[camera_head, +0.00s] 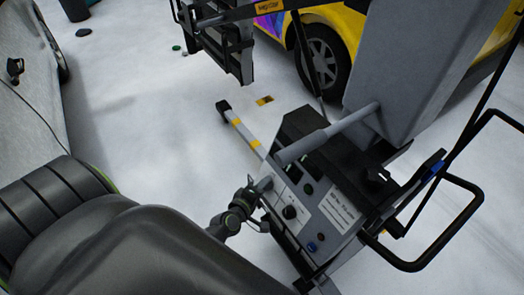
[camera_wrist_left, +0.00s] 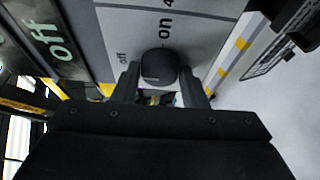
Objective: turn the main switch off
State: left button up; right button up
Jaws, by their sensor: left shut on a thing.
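In the head view my left gripper (camera_head: 259,191) is at the left edge of the machine's control panel (camera_head: 325,222). The knob is mostly hidden there by the gripper. My right gripper is not in view.
A grey bar (camera_head: 328,134) and a black bent tube handle (camera_head: 478,205) stick out of the machine. A yellow car (camera_head: 362,28) stands behind.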

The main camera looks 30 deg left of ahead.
pick_arm(q)
jog(key=o, duration=0.7)
jog(key=shift+s, duration=0.1)
jog(key=b+v, duration=0.4)
jog(key=v, duration=1.3)
jog(key=shift+b, duration=0.35)
